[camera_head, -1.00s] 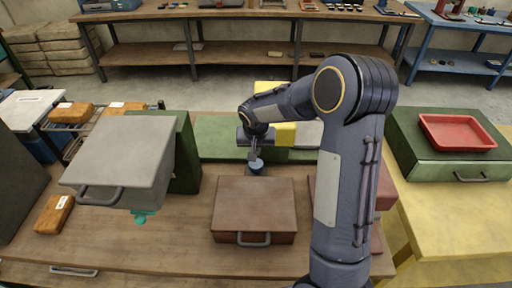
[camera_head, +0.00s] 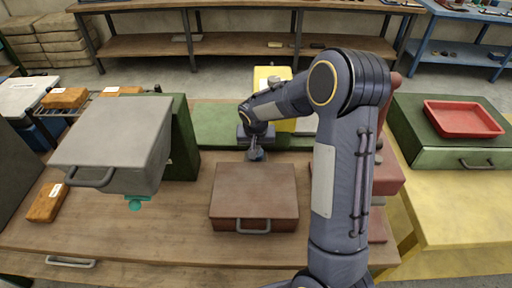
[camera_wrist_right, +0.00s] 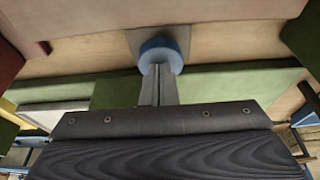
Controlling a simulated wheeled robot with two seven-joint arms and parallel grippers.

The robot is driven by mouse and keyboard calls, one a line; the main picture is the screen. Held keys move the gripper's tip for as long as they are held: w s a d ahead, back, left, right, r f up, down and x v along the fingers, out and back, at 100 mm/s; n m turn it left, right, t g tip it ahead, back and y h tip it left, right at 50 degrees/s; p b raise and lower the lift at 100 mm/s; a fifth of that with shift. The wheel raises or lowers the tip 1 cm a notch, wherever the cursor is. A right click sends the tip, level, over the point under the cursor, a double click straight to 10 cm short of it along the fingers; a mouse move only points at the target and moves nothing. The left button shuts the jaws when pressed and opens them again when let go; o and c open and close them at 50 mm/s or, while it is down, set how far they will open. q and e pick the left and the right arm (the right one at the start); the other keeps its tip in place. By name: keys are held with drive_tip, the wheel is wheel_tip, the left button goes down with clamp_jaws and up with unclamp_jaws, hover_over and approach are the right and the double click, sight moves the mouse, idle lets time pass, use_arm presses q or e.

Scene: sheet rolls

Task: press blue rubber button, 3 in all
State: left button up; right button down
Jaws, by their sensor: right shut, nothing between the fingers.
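The blue rubber button (camera_wrist_right: 160,50) shows in the wrist view as a round blue cap on a grey square plate, straight ahead of my fingertips. My right gripper (camera_wrist_right: 160,72) is shut and empty, and its fingertips overlap the button's near edge in the picture. I cannot tell whether they touch it. In the head view my right gripper (camera_head: 256,156) points down at the table just behind the brown case, and it hides most of the button there. My left gripper is not in view.
A brown case (camera_head: 253,190) lies just in front of the gripper. A grey case (camera_head: 120,140) stands to the left, with a teal object (camera_head: 138,203) under it. Green (camera_head: 215,130) and yellow (camera_head: 265,75) items are behind. Reddish boxes (camera_head: 388,175) lie beside my right arm.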

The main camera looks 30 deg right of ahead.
drive_tip(key=shift+f, duration=0.5)
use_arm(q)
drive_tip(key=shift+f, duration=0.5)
use_arm(e)
drive_tip(key=shift+s, duration=0.1)
drive_tip(key=shift+r, duration=0.1)
